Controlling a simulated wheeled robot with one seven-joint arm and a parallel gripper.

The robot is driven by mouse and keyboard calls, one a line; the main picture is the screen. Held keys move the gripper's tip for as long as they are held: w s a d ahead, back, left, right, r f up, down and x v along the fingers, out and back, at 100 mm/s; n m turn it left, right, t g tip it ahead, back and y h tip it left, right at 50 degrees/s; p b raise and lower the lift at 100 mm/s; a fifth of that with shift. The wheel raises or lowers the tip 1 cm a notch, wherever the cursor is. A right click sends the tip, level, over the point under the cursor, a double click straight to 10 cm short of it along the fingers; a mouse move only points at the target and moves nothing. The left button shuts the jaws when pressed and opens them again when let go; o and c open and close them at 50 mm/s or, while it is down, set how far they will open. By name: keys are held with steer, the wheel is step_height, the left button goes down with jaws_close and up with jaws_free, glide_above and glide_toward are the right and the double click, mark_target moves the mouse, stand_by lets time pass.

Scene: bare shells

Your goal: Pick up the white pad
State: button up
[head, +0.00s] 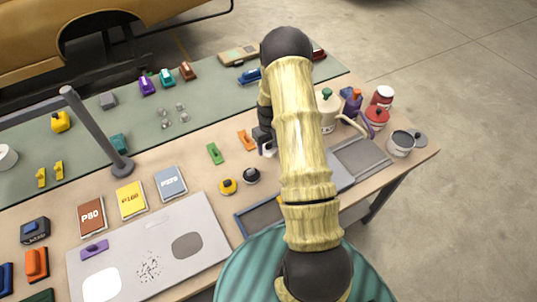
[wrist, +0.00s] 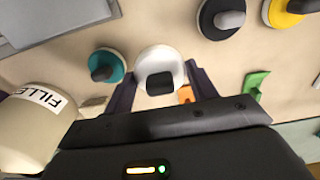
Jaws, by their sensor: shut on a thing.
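The white pad (wrist: 178,62) is a round white disc with a dark knob on top, in the middle of the wrist view. My gripper (wrist: 160,83) has one dark finger on each side of it and is shut on it. In the head view my gripper (head: 264,136) is left of my forearm, with a bit of the white pad (head: 268,149) showing below it. My arm hides much of that area. I cannot tell whether the pad touches the table.
Near the pad are a teal pad (wrist: 103,67), a dark pad (wrist: 213,22), a yellow pad (wrist: 282,16), a green clip (wrist: 256,84) and an orange clip (wrist: 185,94). A filler container (wrist: 32,125) stands close at left. A grey panel (head: 150,245) lies on the table in front.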

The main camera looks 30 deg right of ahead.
steer(key=shift+r+b, duration=0.5)
steer(key=shift+r, duration=1.65)
steer(key=o, duration=0.4)
steer(key=shift+c, duration=1.4)
steer(key=a+f, duration=0.1)
steer(key=a, duration=1.4)
steer(key=shift+a+f, duration=0.25)
steer(key=shift+a, duration=0.05)
